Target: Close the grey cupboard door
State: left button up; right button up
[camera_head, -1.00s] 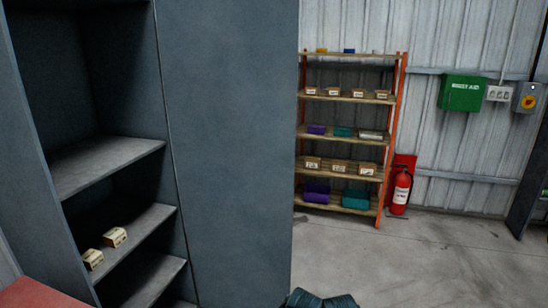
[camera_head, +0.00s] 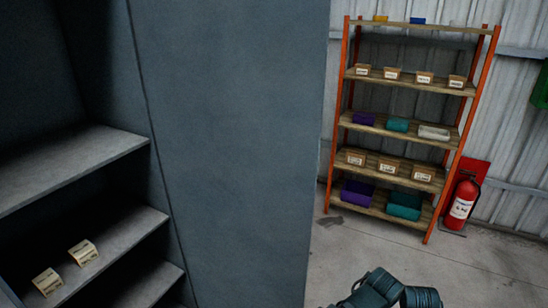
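The grey cupboard door (camera_head: 235,150) stands open, a tall flat panel in the middle of the head view. Its left edge meets the right side of the cupboard, and its free edge is toward the right. The grey cupboard (camera_head: 75,162) is at the left with its inside exposed. Two small tan boxes, one (camera_head: 83,252) and another (camera_head: 47,281), sit on a lower shelf. The door's top and bottom are cut off by the frame. Neither gripper is identifiable; only a dark teal jointed part, apparently of my arm, shows at the bottom right of the door.
An orange-framed shelf rack (camera_head: 411,87) with boxes and bins stands against the corrugated wall. A red fire extinguisher (camera_head: 461,203) is to its right. A green box (camera_head: 541,90) is cut off at the right edge.

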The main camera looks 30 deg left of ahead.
aim_at(235, 89)
jog(key=i+l+z, duration=0.15)
jog(key=i, duration=0.9)
jog(key=i+l+u, duration=0.2)
jog(key=i+u, duration=0.3)
jog(key=i+l+u, duration=0.25)
jog(key=u, duration=0.25)
jog(key=i+l+u, duration=0.15)
jog(key=u, duration=0.35)
jog(key=i+l+u, duration=0.1)
jog(key=l+u, duration=0.4)
jog(key=i+l+u, duration=0.1)
jog(key=u, duration=0.4)
jog(key=l+u, duration=1.75)
jog(key=k+l+z, duration=0.15)
jog(key=l+z, duration=0.2)
